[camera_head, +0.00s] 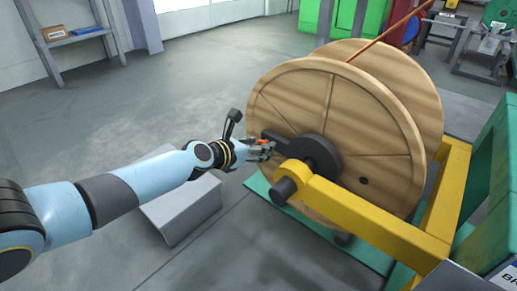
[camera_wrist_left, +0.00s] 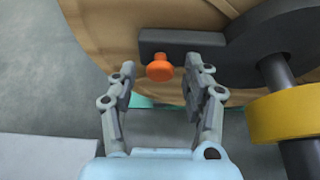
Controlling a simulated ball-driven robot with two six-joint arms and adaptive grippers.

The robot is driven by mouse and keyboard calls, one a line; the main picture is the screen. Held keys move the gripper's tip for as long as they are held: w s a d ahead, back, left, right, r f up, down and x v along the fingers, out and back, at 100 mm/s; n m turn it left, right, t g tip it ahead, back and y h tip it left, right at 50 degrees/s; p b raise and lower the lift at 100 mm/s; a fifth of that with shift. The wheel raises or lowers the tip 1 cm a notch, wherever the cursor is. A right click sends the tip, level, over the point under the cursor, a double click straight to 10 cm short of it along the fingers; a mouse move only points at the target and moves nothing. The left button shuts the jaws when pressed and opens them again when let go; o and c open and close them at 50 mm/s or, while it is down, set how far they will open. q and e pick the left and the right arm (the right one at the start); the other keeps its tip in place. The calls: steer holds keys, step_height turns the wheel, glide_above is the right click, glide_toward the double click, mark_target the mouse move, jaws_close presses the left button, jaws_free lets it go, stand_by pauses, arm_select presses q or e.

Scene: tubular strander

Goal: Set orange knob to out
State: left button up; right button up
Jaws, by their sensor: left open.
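The orange knob (camera_wrist_left: 160,68) sits on a dark flat bar (camera_wrist_left: 205,42) in front of the wooden spool (camera_head: 325,125). In the left wrist view it shows between the tips of my left gripper (camera_wrist_left: 162,80), which is open with a finger on each side and gaps to the knob. In the head view my left gripper (camera_head: 262,150) reaches in from the left to the spool's near face, and the orange knob (camera_head: 262,142) shows small and partly hidden at its fingers. My right gripper is not in view.
A yellow arm (camera_head: 350,208) with a dark hub (camera_head: 315,158) holds the spool, close to the right of the gripper. A grey sloped plate (camera_head: 185,207) lies below my left arm.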

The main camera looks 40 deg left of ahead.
arm_select(q)
steer(key=shift+w, duration=0.15)
jaws_close()
stand_by(0.4)
